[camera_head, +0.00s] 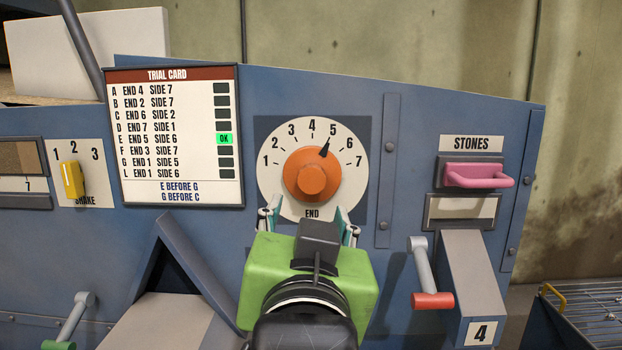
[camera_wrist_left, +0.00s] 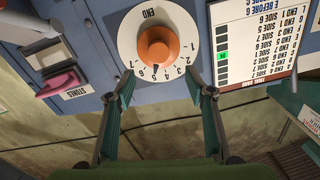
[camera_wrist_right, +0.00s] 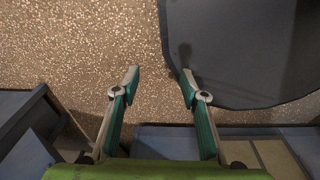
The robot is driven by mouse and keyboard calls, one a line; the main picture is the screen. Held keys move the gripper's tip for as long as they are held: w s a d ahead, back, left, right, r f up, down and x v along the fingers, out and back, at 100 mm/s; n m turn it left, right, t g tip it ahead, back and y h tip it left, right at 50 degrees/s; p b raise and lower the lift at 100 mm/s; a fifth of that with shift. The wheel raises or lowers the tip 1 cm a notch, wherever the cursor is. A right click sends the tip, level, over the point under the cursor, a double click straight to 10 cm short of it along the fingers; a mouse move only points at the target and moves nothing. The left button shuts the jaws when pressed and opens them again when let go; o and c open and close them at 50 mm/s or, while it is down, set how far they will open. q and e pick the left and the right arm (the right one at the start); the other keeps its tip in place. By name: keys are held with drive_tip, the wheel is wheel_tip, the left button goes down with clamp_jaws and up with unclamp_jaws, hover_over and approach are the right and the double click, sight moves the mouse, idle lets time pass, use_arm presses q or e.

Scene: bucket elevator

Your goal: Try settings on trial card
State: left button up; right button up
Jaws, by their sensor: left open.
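The trial card (camera_head: 174,190) on the blue panel lists rows A to L of END and SIDE settings. Row E, END 5 SIDE 6, has a green OK mark (camera_head: 224,139); the other boxes are dark. Below stand "E before G" and "G before C". The END dial (camera_head: 268,180) has an orange knob (camera_head: 312,175) with its pointer at 5. My left gripper (camera_head: 309,218) is open in front of the dial's lower edge, apart from the knob; the knob also shows in the left wrist view (camera_wrist_left: 158,48). My right gripper (camera_wrist_right: 160,78) is open and empty above speckled floor. No SIDE dial is visible.
A pink STONES handle (camera_head: 480,177) sits at right, above a red-gripped crank (camera_head: 432,300). A chute numbered 4 (camera_head: 481,333) juts out lower right.

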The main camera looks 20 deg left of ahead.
use_arm(q)
drive_tip(key=p, duration=1.1)
approach(311, 182)
drive_tip(key=p+x, duration=0.2)
drive_tip(key=x, duration=0.6)
drive_tip(key=shift+w+a, duration=0.15)
drive_tip(key=shift+w, duration=0.3)
use_arm(e)
wheel_tip(311, 182, up, 13)
drive_tip(key=s, duration=0.2)
drive_tip(key=shift+s, duration=0.35)
use_arm(q)
drive_tip(key=c, duration=1.1)
use_arm(e)
drive_tip(key=shift+d, duration=0.25)
